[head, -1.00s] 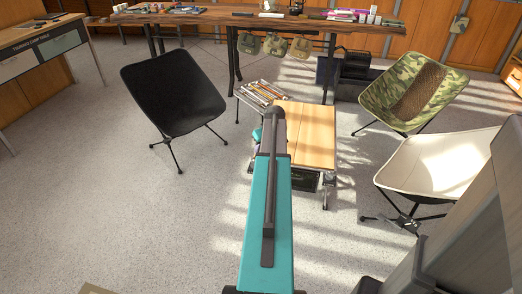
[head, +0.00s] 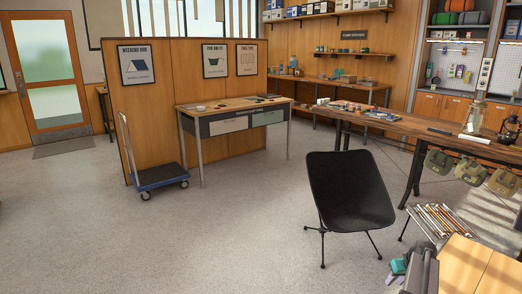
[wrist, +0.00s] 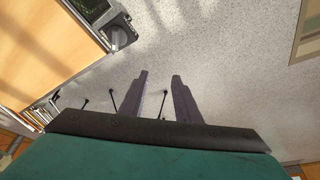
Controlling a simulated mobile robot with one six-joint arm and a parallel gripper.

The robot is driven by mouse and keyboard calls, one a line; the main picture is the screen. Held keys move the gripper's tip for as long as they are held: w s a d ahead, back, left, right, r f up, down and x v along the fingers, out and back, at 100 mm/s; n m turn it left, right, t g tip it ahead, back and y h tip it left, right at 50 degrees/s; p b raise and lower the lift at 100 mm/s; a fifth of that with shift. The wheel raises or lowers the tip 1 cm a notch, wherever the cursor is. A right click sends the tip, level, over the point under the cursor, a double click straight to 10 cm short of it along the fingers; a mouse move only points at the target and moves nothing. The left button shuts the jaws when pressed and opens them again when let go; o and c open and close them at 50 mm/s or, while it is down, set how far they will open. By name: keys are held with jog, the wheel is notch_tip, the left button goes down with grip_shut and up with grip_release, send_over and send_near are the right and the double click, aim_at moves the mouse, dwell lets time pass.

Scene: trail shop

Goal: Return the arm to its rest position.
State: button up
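My gripper (wrist: 160,75) shows in the wrist view with its two grey-purple fingers apart. Only speckled floor shows between the fingertips, so it is open and empty. In the head view, a grey link of my arm and some teal parts show at the lower right, beside the small light-wood table (head: 466,268). The wrist view shows a wooden top (wrist: 45,50) at the left, apart from the fingers.
A black folding chair (head: 348,190) stands left of the small table, near a rack of poles (head: 438,220). A long wooden table (head: 400,122) stands behind. A blue trolley (head: 160,175) and a drawer desk (head: 232,122) are farther back. The floor at left is clear.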

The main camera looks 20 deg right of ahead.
jog(key=w+a+f+n+g+y+p, duration=0.1)
jog(key=w+a+f+n+p, duration=0.2)
jog(key=a, duration=0.7)
jog(key=w+a+f+y, duration=0.1)
jog(key=w+a+f, duration=0.35)
jog(key=a, duration=0.55)
jog(key=s+a+f+n+g+y+p, duration=0.1)
jog(key=a+f+p, duration=0.15)
jog(key=a, duration=0.85)
jog(key=s+a+f+n+g+p, duration=0.1)
jog(key=a+f+n+g, duration=0.15)
jog(key=a, duration=0.85)
jog(key=s+a+f+g+p, duration=0.2)
jog(key=s+a+f+p, duration=0.15)
jog(key=s+a, duration=1)
jog(key=s+a+r+m+g+h+p, duration=0.1)
jog(key=s+a, duration=0.1)
jog(key=s, duration=0.5)
jog(key=s+a+r+m+g, duration=0.1)
jog(key=s+a, duration=0.2)
jog(key=s, duration=0.4)
jog(key=shift+g+h+p, duration=0.35)
jog(key=shift+h+p, duration=0.05)
jog(key=shift+s+m, duration=0.1)
jog(key=shift+m, duration=0.15)
